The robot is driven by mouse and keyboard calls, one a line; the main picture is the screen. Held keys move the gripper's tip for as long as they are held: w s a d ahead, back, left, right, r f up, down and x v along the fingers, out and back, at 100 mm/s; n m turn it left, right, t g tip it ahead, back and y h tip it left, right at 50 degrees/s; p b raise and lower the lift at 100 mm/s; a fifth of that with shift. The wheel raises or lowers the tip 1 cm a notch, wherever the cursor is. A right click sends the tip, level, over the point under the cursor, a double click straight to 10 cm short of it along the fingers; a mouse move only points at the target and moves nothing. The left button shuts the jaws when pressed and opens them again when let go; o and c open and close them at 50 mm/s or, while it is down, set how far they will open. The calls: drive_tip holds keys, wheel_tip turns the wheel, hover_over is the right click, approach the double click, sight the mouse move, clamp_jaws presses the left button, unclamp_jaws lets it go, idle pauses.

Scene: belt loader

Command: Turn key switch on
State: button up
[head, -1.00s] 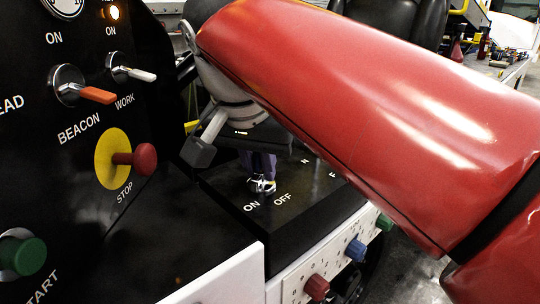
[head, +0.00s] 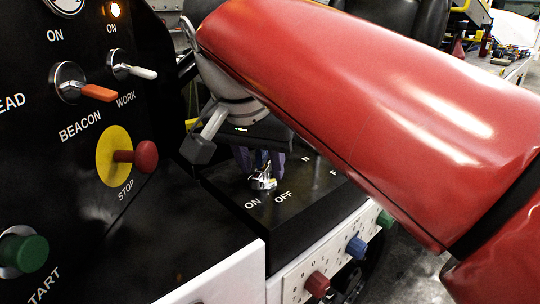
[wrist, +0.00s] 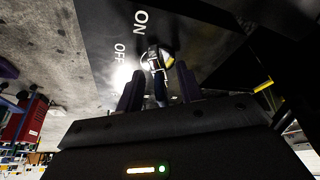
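The key switch (head: 263,182), a shiny metal barrel with a key in it, sits on the black sloped panel above the ON and OFF labels. It also shows in the wrist view (wrist: 157,60), near the OFF label. My gripper (head: 260,160) is just above the switch, pointing down at it. In the wrist view my gripper (wrist: 158,92) has its two purple-grey fingers apart, one on each side of the key, with visible gaps. Which label the key points to is too small to tell.
A red stop button (head: 146,156) on a yellow disc, an orange-handled beacon switch (head: 98,93) and a green start button (head: 30,254) are on the upright panel at left. Red (head: 317,285) and blue (head: 356,248) knobs line the white front strip. My red arm covers the right.

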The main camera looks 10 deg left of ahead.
drive_tip(key=p+v, duration=0.1)
drive_tip(key=v, duration=0.6)
drive_tip(key=shift+r, duration=0.4)
drive_tip(key=shift+s, duration=0.15)
